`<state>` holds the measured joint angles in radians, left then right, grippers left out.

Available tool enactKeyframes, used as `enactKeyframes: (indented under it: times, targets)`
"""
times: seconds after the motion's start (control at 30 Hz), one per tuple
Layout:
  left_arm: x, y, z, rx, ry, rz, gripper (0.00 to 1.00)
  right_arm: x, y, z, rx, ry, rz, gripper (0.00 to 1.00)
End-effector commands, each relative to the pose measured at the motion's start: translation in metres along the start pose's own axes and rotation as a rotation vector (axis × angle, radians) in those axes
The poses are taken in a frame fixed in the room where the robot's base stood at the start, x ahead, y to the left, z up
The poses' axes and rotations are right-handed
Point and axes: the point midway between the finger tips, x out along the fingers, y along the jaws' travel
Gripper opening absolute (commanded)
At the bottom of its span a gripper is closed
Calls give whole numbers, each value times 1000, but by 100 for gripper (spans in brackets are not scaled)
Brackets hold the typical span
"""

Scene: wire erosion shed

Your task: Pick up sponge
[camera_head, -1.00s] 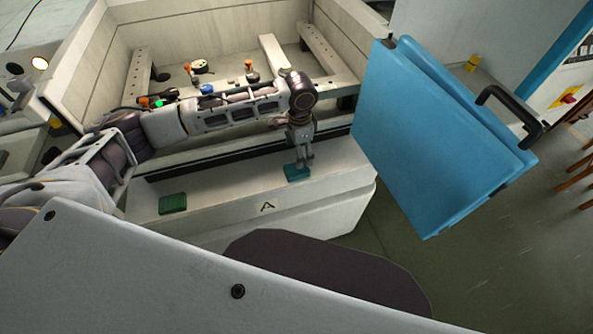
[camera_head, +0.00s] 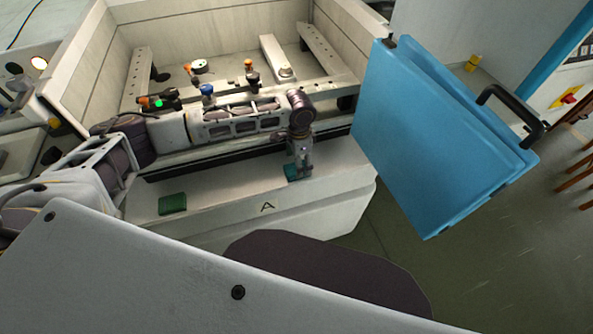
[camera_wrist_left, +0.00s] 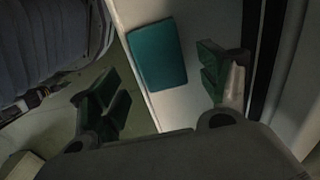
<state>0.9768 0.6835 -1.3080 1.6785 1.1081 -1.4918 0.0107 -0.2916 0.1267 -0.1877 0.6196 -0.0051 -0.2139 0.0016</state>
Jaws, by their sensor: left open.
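A teal rectangular block (camera_head: 290,173), which looks like the sponge, lies on the pale front ledge of the machine. My left gripper (camera_head: 299,168) points down over it and hides part of it in the head view. In the left wrist view the teal block (camera_wrist_left: 158,54) lies flat ahead of the open, empty fingers (camera_wrist_left: 163,86), between their lines. Whether the fingertips touch it cannot be told. A second, darker green block (camera_head: 172,204) lies on the same ledge to the left. My right gripper is not in view.
The open machine tank (camera_head: 205,32) behind the ledge holds rails and small orange, blue and black fittings. A large blue door panel (camera_head: 430,135) with a black handle stands to the right. The ledge between the two blocks is clear.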

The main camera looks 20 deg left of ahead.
Motion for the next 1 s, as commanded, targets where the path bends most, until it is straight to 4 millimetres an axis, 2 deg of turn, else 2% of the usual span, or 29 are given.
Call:
enactKeyframes:
  times: [0.33, 0.87, 0.9, 1.0]
  targets:
    - [37, -2, 1, 1, -2, 0, 77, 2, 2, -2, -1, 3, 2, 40]
    - [41, -2, 1, 0, -1, 0, 77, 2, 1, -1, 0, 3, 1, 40]
    - [41, -2, 1, 0, -1, 0, 76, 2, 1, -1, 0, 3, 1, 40]
    - [41, -2, 1, 0, -1, 0, 63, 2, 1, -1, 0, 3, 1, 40]
